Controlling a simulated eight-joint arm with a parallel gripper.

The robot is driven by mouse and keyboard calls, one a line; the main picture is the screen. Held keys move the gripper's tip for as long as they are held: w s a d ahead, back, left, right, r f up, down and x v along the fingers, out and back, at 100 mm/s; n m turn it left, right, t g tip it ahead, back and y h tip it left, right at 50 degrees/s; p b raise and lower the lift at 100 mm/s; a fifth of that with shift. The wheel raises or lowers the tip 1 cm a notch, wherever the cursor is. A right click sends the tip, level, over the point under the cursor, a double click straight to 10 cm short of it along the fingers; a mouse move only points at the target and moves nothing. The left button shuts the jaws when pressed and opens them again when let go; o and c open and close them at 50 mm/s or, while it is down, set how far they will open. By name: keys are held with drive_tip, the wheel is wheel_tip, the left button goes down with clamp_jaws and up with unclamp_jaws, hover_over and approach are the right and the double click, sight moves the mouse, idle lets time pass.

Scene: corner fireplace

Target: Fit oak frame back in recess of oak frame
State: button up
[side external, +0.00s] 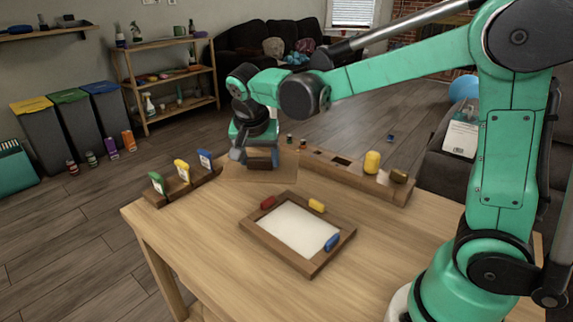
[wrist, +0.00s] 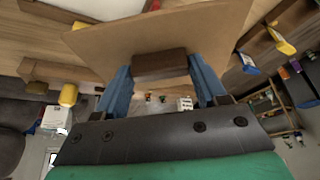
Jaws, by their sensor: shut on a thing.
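The oak frame (side external: 257,237) lies flat on the table with a pale recess (side external: 300,229) facing up. Red (side external: 268,202), yellow (side external: 317,206) and blue (side external: 332,242) pieces sit on its rim. The frame back is a thin brown board (side external: 258,174) with a dark wooden grip block (wrist: 160,66); the board also shows in the wrist view (wrist: 160,32). My gripper (side external: 258,157) is shut on the block, with its blue fingers on either side. It is beyond the frame, near the table's far edge. I cannot tell whether the board touches the table.
A wooden rack (side external: 184,187) with green, yellow and blue tags stands at the left. A long wooden rail (side external: 350,174) with slots and a yellow cylinder (side external: 372,162) runs along the back right. The table in front of the frame is clear.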

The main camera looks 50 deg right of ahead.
drive_tip(key=s+f+m+g, duration=0.3)
drive_tip(key=s+m, duration=0.4)
drive_tip(key=shift+s+f+h, duration=0.25)
drive_tip(key=shift+s+h, duration=0.05)
drive_tip(key=shift+h, duration=0.1)
drive_tip(key=shift+d, duration=0.1)
drive_tip(key=shift+f, duration=3.15)
drive_tip(key=shift+f, duration=0.7)
drive_tip(key=o, duration=1.2)
drive_tip(key=shift+r, duration=0.1)
